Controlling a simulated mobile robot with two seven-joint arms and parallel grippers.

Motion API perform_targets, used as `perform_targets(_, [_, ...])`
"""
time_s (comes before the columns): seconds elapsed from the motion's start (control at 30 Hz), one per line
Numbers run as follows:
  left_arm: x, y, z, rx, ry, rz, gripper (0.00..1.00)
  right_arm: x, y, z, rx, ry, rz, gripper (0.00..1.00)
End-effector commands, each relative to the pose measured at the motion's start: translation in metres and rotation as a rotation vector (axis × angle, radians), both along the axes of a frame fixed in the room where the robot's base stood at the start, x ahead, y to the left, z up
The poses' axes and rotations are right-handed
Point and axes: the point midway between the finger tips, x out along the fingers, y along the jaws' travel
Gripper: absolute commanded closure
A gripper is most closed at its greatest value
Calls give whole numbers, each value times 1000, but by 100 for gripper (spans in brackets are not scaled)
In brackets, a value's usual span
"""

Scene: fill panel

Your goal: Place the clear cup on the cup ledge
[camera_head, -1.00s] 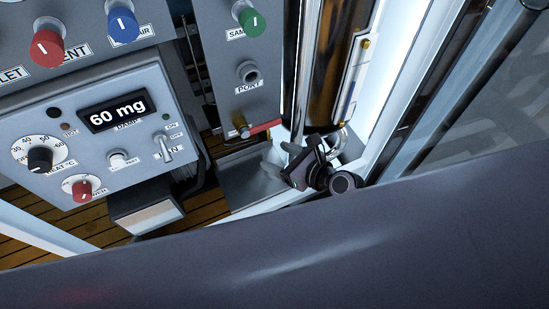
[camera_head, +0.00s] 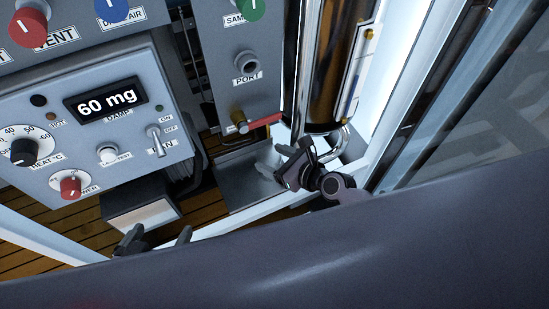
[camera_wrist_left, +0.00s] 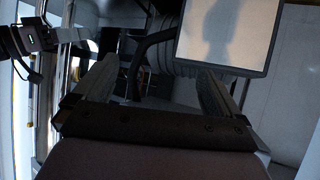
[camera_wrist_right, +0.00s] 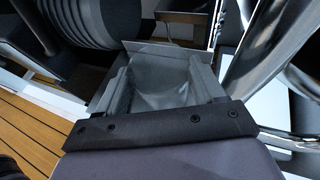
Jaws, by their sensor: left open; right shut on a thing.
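My right gripper (camera_head: 285,160) is shut on the clear cup, low beside the polished cylinder. The right wrist view shows the see-through cup (camera_wrist_right: 160,92) between its two fingers. In the head view the cup is faint and hard to make out. A grey metal ledge (camera_head: 232,190) lies below and left of the right gripper; it also shows behind the cup in the right wrist view. I cannot tell whether the cup touches it. My left gripper (camera_head: 157,238) is open and empty, below a box with a pale face (camera_head: 145,214).
The control panel (camera_head: 90,140) with knobs and a 60 mg display fills the left. A red-handled valve (camera_head: 260,124) sits above the ledge. The polished cylinder (camera_head: 330,75) and its bent pipe (camera_head: 343,145) stand close by the right gripper. Wooden floor (camera_head: 50,250) shows below.

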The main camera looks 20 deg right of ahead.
Motion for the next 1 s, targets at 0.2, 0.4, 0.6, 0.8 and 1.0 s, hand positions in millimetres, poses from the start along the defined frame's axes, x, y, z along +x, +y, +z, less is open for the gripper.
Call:
perform_targets(0.2, [-1, 0, -2, 3, 4, 0, 1, 0, 0, -1, 0, 1, 0, 6])
perform_targets(0.4, [-2, 1, -1, 2, 6, 1, 1, 0, 0, 1, -1, 1, 0, 6])
perform_targets(0.6, [-3, 4, 2, 3, 17, 10, 1, -13, -9, 10, 0, 4, -1, 6])
perform_targets(0.8, [-6, 15, -1, 11, 44, 34, 1, -44, -30, 26, -2, 3, 0, 6])
perform_targets(1.0, [-11, 20, -6, 13, 65, 46, 1, -72, -49, 39, -1, 3, 2, 6])
